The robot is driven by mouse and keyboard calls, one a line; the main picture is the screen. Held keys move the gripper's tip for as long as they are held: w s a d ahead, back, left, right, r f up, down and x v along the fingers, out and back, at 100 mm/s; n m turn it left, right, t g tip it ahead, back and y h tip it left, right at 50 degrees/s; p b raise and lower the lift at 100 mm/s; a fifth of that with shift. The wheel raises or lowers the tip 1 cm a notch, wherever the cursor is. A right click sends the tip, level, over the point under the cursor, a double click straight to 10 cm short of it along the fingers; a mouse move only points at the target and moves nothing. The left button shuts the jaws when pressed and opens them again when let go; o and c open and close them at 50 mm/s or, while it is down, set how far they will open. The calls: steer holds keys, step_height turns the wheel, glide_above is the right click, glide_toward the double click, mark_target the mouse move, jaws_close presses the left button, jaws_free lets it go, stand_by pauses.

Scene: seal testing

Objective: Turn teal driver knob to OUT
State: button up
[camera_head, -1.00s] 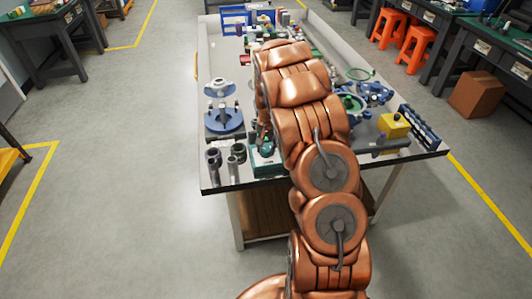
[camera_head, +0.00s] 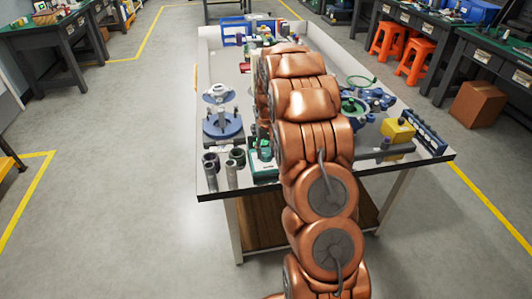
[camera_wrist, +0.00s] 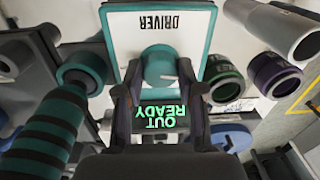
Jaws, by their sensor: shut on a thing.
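The driver panel (camera_wrist: 158,22) is a white plate lettered DRIVER with a teal rim, upside down in the wrist view. Its teal knob (camera_wrist: 158,62) sits at the middle of the plate. My gripper (camera_wrist: 160,90) is shut on the knob, with one dark finger on each side. A small dark display (camera_wrist: 160,117) beside the knob shows OUT and READY in green letters, upside down. In the head view the teal driver box (camera_head: 263,172) stands near the front edge of the table, and my arm hides the gripper and knob.
A teal and black ridged handle (camera_wrist: 48,130) lies close at left in the wrist view. In the head view, grey tubes (camera_head: 211,172), a blue round fixture (camera_head: 222,124) and a yellow block (camera_head: 398,132) crowd the table (camera_head: 215,192).

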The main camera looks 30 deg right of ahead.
mark_target(268, 153)
steer(key=o, duration=1.1)
steer(key=shift+o, duration=0.2)
step_height(268, 153, up, 12)
steer(key=shift+d, duration=0.25)
steer(key=shift+s, duration=0.1)
